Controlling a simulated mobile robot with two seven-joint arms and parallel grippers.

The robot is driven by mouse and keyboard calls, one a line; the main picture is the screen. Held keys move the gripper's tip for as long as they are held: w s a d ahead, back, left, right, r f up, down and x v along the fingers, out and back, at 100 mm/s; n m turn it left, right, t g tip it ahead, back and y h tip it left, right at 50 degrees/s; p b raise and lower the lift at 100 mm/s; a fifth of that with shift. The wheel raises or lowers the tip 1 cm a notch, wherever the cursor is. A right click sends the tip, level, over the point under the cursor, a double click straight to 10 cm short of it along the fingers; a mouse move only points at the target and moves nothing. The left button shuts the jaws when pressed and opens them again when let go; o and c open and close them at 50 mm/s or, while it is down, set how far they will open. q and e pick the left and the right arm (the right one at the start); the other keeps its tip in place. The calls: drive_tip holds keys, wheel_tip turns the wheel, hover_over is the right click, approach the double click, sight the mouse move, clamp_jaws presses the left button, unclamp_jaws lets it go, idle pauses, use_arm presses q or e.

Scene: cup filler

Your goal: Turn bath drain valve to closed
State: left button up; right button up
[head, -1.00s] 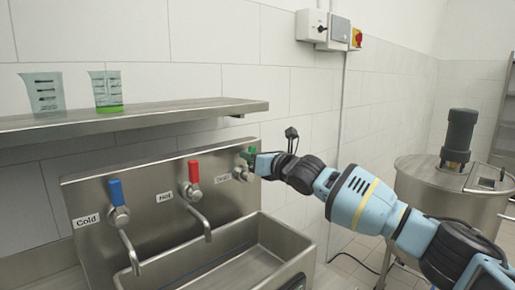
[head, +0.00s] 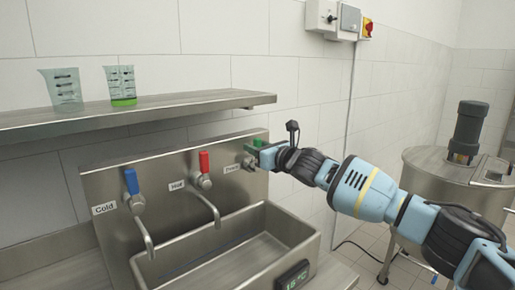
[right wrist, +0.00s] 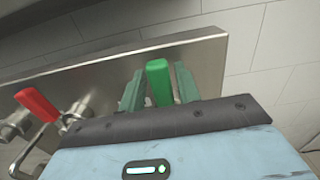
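The green drain valve handle (head: 258,142) is at the right end of the steel tap panel, by a small label (head: 232,167). My right gripper (head: 260,152) is at this handle, coming from the right. In the right wrist view the green handle (right wrist: 158,82) stands between the two green fingers of my right gripper (right wrist: 159,90). The fingers are apart, one on each side, with narrow gaps to the handle. Contact is not clear. In the head view the gripper partly hides the valve. My left gripper is not in view.
The red hot tap (head: 203,170) and blue cold tap (head: 132,190) are left of the drain valve, above the steel basin (head: 312,240). A shelf (head: 150,108) with two beakers is above. A steel vessel (head: 430,185) stands at right. A display (head: 292,278) is on the basin front.

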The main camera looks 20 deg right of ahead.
drive_tip(key=shift+o, duration=0.6)
drive_tip(key=shift+s, duration=0.15)
drive_tip(key=v, duration=0.7)
drive_tip(key=shift+s+p, duration=0.25)
drive_tip(key=shift+p, duration=0.05)
